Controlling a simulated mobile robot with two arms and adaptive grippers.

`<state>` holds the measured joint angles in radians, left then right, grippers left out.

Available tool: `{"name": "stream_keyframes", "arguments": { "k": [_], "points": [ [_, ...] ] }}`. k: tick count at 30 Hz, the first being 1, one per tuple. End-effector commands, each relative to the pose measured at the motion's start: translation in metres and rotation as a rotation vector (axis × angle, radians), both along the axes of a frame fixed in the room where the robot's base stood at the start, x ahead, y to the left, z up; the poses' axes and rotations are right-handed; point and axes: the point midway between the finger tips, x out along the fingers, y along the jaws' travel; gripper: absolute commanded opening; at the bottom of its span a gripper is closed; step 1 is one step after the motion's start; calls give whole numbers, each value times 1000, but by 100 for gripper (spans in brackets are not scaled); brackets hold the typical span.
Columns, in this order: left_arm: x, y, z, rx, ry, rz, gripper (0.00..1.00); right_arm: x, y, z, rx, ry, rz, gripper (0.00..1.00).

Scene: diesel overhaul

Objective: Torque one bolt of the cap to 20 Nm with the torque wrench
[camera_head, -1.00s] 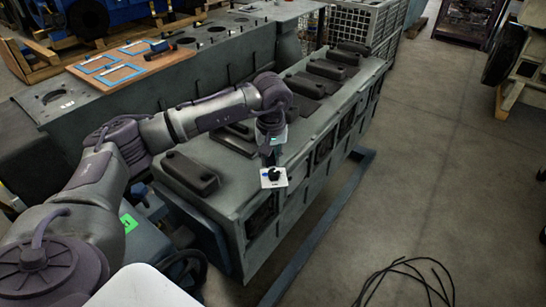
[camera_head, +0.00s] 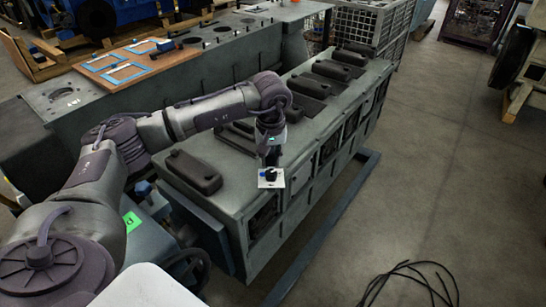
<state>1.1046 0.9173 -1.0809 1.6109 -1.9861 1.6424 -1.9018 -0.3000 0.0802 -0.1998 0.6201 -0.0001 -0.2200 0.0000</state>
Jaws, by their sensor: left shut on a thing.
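My left gripper (camera_head: 269,155) points down over the near long side of the grey engine block (camera_head: 215,155). It is shut on a small piece with a white square plate and a dark round knob (camera_head: 271,178). The piece hangs by the block's top edge; I cannot tell whether it touches the block. Dark covers (camera_head: 193,172) sit along the block's top. I cannot make out the torque wrench, or which part is the cap or its bolt. My right gripper is out of view.
A wooden board (camera_head: 128,66) with blue frames and a dark tool (camera_head: 163,49) lies on a grey bench behind. A blue rail (camera_head: 318,235) runs along the block's foot.

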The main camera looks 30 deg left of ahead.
Motion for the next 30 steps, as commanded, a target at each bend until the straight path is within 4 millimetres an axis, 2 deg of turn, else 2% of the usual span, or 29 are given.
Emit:
{"name": "stream_keyframes", "arguments": {
  "k": [1, 15, 30],
  "points": [
    [-4, 5, -3, 6, 12, 4, 0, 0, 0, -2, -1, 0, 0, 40],
    [-6, 8, -3, 7, 12, -22, 0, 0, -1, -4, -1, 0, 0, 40],
    [2, -4, -2, 3, 8, -28, 0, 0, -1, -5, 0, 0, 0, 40]
  ]
}}
